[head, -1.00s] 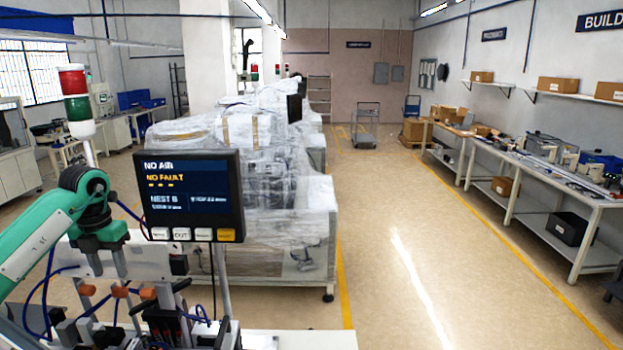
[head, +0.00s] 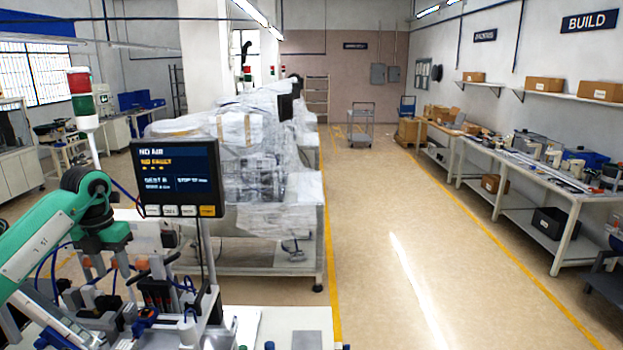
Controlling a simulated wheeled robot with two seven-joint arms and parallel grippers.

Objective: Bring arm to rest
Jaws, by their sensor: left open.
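My left arm (head: 45,240) is teal and white and comes in from the left. It bends at a dark joint, and my left gripper (head: 109,264) hangs below it, pointing down. The gripper is open, and I see nothing held in it. It is in front of a bench fixture with orange-capped parts, blue hoses and black blocks. Whether the fingers touch any of these I cannot tell. My right gripper is out of view.
A screen (head: 178,178) reading "NO AIR" stands close to the right of my left arm. A red, green and white signal lamp (head: 82,105) rises behind the arm. Plastic-wrapped machinery (head: 270,180) stands beyond. The aisle floor (head: 400,220) is open, with a long workbench (head: 520,172) along the right wall.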

